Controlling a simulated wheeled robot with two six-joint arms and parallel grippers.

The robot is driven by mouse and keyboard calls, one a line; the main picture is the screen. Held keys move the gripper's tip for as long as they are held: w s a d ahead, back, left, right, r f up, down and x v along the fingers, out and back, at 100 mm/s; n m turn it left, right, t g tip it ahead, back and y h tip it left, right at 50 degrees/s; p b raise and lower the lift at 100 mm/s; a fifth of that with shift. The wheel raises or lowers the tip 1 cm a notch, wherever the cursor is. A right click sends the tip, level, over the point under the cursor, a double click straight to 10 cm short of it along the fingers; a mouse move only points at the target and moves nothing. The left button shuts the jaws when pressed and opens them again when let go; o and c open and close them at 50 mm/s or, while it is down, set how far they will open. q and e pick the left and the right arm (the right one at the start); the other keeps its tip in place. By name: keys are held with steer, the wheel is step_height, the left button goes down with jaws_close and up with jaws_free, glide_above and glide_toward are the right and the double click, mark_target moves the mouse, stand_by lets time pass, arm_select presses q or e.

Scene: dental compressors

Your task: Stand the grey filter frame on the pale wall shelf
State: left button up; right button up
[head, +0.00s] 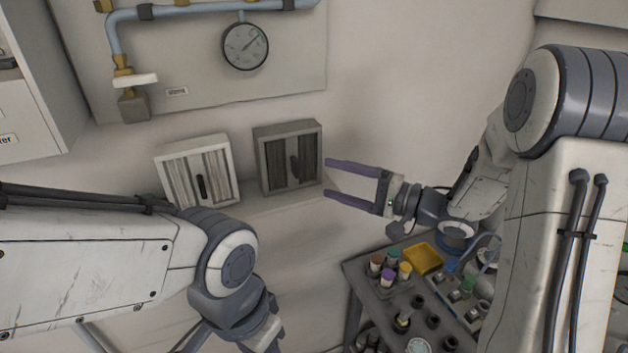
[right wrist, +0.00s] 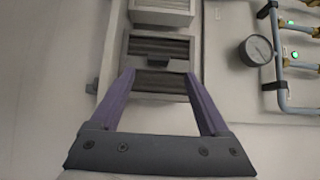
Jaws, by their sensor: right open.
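The grey filter frame (head: 271,162), with dark pleats and a dark handle, stands upright on the pale wall shelf (head: 268,204), against the wall. It also shows in the right wrist view (right wrist: 151,47), ahead of and between the finger tips. My right gripper (head: 327,177) is open, its two purple fingers pointing at the frame's right edge in the head view. The fingers look empty, and I cannot tell whether the tips touch the frame. My left arm reaches in low at the left; its fingers are not visible.
A white filter frame (head: 222,166) stands just left of the grey one. A pressure gauge (head: 245,46) and blue pipe (head: 190,12) are on the wall panel above. A dark cart (head: 362,275) with bottles and a yellow tray (head: 424,258) stands below my right gripper.

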steer(key=shift+v, duration=1.6)
